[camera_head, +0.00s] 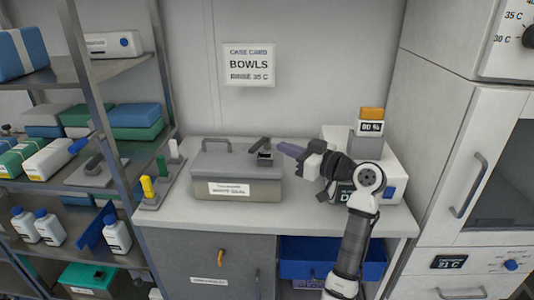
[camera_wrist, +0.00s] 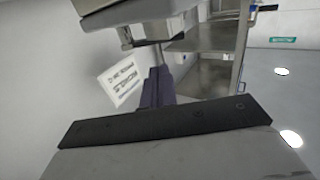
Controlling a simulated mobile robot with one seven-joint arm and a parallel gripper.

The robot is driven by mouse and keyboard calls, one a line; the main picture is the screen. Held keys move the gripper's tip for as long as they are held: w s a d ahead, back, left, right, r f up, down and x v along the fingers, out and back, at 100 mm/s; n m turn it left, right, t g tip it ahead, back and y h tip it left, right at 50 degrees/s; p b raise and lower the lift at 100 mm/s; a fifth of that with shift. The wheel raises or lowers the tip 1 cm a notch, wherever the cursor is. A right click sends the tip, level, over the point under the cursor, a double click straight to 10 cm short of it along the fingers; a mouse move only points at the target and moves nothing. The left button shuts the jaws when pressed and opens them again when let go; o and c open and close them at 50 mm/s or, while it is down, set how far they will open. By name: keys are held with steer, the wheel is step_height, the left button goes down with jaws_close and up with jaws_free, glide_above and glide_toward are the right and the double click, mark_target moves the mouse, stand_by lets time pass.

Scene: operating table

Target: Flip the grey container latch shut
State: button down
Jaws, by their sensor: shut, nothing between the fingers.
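The grey container (camera_head: 235,188) stands on the counter, with a handle on its lid and a white label on its front. Its dark latch (camera_head: 259,144) is at the right end, with the lever raised and tilted above a small dark block. My gripper (camera_head: 281,147) is shut and empty, with its purple fingers just right of the latch. In the wrist view my gripper (camera_wrist: 157,72) points up toward the underside of a grey body, likely the container (camera_wrist: 130,12). I cannot tell whether the fingertips touch the latch.
A white device (camera_head: 388,150) with an orange-topped unit stands behind my arm. A stand with yellow and green pegs (camera_head: 150,187) is left of the container. Shelves (camera_head: 60,75) with boxes and bottles are at left, a white cabinet (camera_head: 470,150) at right. The counter front (camera_head: 265,217) is clear.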

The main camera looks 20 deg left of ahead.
steer(key=s+d+f+n+g, duration=0.1)
steer(key=d+f+n+g, duration=0.15)
steer(key=d, duration=0.55)
steer(key=p, duration=0.6)
glide_toward(258, 149)
steer(key=shift+m+g+y, duration=0.25)
steer(key=shift+y, duration=0.05)
steer(key=a, duration=0.3)
steer(key=w+a, duration=0.1)
steer(key=a, duration=0.1)
steer(key=shift+a, duration=0.1)
steer(key=shift+w+a+f, duration=0.15)
steer(key=shift+a, duration=0.6)
